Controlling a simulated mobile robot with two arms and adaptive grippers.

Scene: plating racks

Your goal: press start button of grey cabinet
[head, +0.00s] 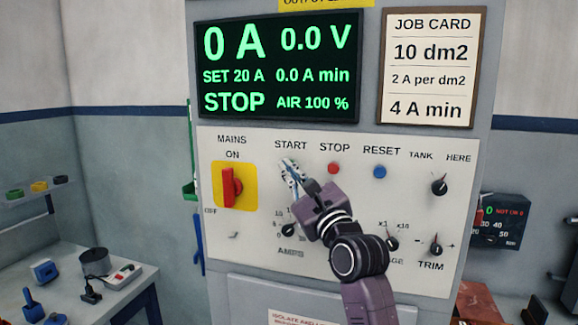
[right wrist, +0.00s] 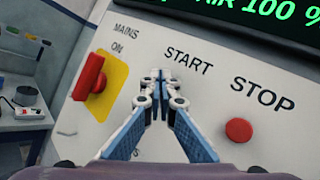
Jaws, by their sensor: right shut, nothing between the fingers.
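The grey cabinet (head: 408,166) faces me with its control panel. The START label (head: 291,145) is above my right gripper (head: 289,170); it also shows in the right wrist view (right wrist: 189,61). The start button itself is hidden behind the fingers. My right gripper is shut and empty, its fingertips (right wrist: 160,84) at the panel just below the label. I cannot tell whether they touch the button. The display (head: 277,70) reads STOP, 0 A and 0.0 V. My left gripper is not in view.
The red stop button (head: 334,168) and blue reset button (head: 380,172) are right of the fingers. The red mains switch (head: 231,187) on its yellow plate is left. A job card (head: 431,66) hangs above. A bench (head: 65,280) with small items stands at left.

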